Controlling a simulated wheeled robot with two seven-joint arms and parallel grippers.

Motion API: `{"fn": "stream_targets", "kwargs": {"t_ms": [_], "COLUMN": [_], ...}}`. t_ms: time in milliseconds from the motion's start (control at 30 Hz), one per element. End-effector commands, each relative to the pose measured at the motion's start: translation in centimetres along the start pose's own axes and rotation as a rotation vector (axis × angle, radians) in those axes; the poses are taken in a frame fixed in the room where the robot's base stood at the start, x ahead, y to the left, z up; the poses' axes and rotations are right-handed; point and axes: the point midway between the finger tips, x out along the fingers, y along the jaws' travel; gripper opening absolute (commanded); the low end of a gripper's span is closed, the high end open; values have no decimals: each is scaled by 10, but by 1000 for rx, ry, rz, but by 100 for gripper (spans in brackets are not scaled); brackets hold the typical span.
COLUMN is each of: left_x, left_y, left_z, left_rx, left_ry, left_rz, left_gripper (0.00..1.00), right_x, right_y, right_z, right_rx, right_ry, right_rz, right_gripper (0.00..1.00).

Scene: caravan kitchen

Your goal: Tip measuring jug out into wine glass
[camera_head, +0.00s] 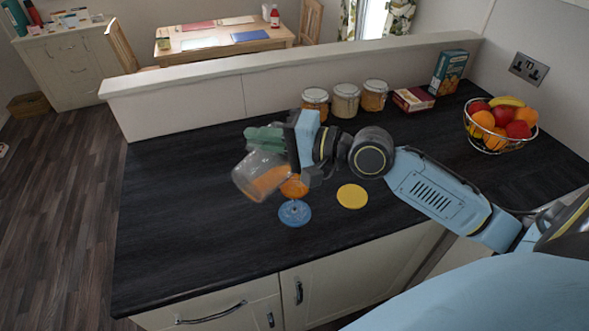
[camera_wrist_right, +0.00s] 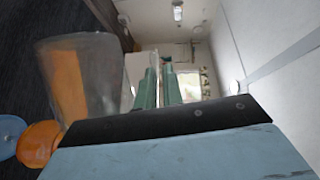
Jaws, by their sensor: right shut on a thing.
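The measuring jug (camera_head: 250,180) is clear, with orange contents lying along one side. It is tilted well over above the counter, its mouth toward the lower left. In the right wrist view the jug (camera_wrist_right: 92,70) is left of the fingers. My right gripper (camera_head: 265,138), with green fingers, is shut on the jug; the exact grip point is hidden. It also shows in the right wrist view (camera_wrist_right: 159,88). The wine glass (camera_head: 294,212) has a blue foot and orange in its bowl, and stands just right of the jug. It also shows in the right wrist view (camera_wrist_right: 10,132). My left gripper is not in view.
A yellow round mat (camera_head: 352,196) lies right of the glass. Three jars (camera_head: 345,101), a red box (camera_head: 413,100), a tall carton (camera_head: 449,72) and a fruit basket (camera_head: 500,125) stand further back. The counter's left side (camera_head: 180,220) is clear.

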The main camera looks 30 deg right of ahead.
Motion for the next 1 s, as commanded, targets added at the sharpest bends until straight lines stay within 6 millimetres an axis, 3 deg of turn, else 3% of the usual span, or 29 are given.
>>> {"fn": "stream_targets", "kwargs": {"t_ms": [1000], "left_x": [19], "left_y": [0], "left_z": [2], "left_rx": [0], "left_ry": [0], "left_rz": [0], "left_gripper": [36], "right_x": [-7], "right_y": [-6], "right_z": [-16], "right_rx": [114], "right_ry": [-6], "right_rz": [-47], "right_gripper": [0]}}
